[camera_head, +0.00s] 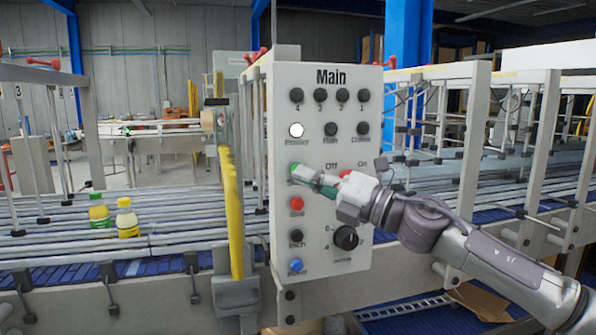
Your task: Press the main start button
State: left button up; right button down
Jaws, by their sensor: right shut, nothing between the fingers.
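The white control panel (325,105) headed "Main" stands upright in the middle of the head view. A green button (293,168) sits on its left side, above a red button (296,203). My right gripper (304,174) comes in from the right, shut and empty, with its fingertips at the green button. They overlap its right edge in the picture, and I cannot tell whether they touch it. The label under the green button is mostly hidden by the fingers. My left gripper is not in view.
A lit white lamp (296,130), a black button (296,236), a blue button (296,265) and a black rotary knob (346,238) are also on the panel. A red switch part (345,173) shows behind my gripper.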

jog(key=shift+w+a+r, duration=0.1)
jog(key=shift+w, duration=0.05)
jog(key=shift+w, duration=0.25)
